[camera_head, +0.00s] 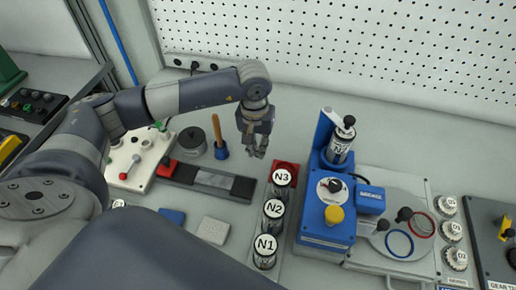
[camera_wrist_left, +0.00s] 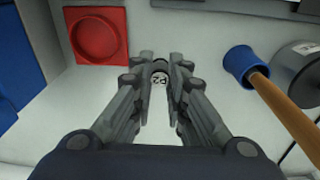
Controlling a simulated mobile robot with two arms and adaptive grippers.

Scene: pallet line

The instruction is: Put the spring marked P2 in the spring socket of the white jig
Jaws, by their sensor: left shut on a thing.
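My left gripper (camera_head: 257,150) is above the grey bench, left of the N3 jar and pointing down. In the left wrist view, its fingers (camera_wrist_left: 160,66) are closed on a small round piece whose white end is marked P2 (camera_wrist_left: 159,79). The fingers hide most of this spring, and I cannot make it out in the head view. A white board (camera_head: 124,160) with several knobs, one of them red, lies at left in the head view. I cannot tell whether it is the white jig, and I cannot make out a spring socket. My right gripper is not in view.
Jars N3 (camera_head: 281,177), N2 (camera_head: 273,209) and N1 (camera_head: 265,247) stand in a row. A red square holder (camera_wrist_left: 100,38) has an empty round recess. A blue cup (camera_head: 221,151) holds a wooden handle. A blue machine (camera_head: 325,225) stands at right.

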